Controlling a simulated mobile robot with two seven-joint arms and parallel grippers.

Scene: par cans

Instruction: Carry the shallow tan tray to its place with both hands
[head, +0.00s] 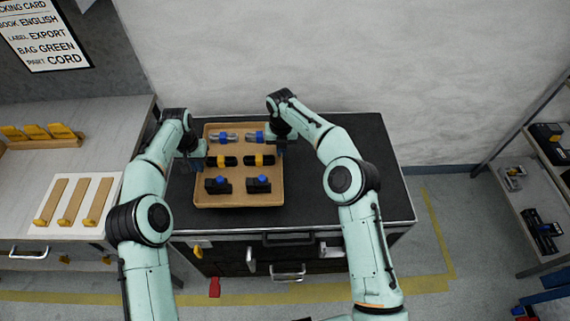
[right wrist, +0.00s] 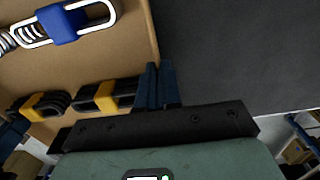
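The shallow tan tray (head: 238,199) is on or just above the dark-topped cabinet, left of its middle; I cannot tell if it touches. It holds two silver-and-blue pieces, two black pieces with yellow bands and two black pieces with blue knobs. My left gripper (head: 198,162) is at the tray's left wall and appears shut on it; its fingertips are small here. My right gripper (head: 280,150) is at the right wall. In the right wrist view its blue fingers (right wrist: 159,86) are close together around the tray's wall (right wrist: 151,30).
The dark cabinet top (head: 350,150) is clear to the right of the tray. At left, a grey bench (head: 95,135) bears a white board (head: 57,228) with several tan bars and yellow-ended pieces. A shelf (head: 535,195) with parts stands at far right. A wall is behind.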

